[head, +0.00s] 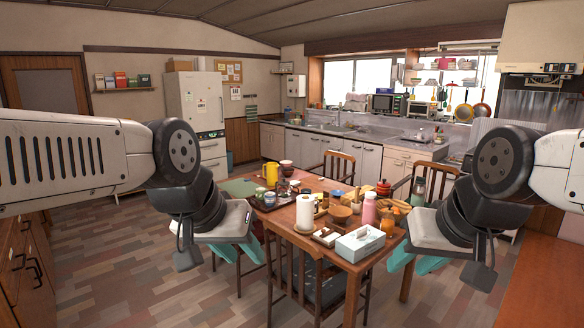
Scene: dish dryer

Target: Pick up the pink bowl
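I cannot make out a pink bowl for certain. A small pinkish dish-like thing (444,63) shows on the hanging rack by the window at the back right, too small to tell what it is. My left gripper (252,248) hangs at the left, in front of the table's left edge, with teal fingers partly hidden behind its own wrist. My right gripper (414,258) hangs at the right, in front of the table's right edge, its teal fingers partly hidden too. I see nothing held in either, and the finger gaps do not show clearly.
The sink counter (345,133) runs along the back wall. Floor is clear at the left.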

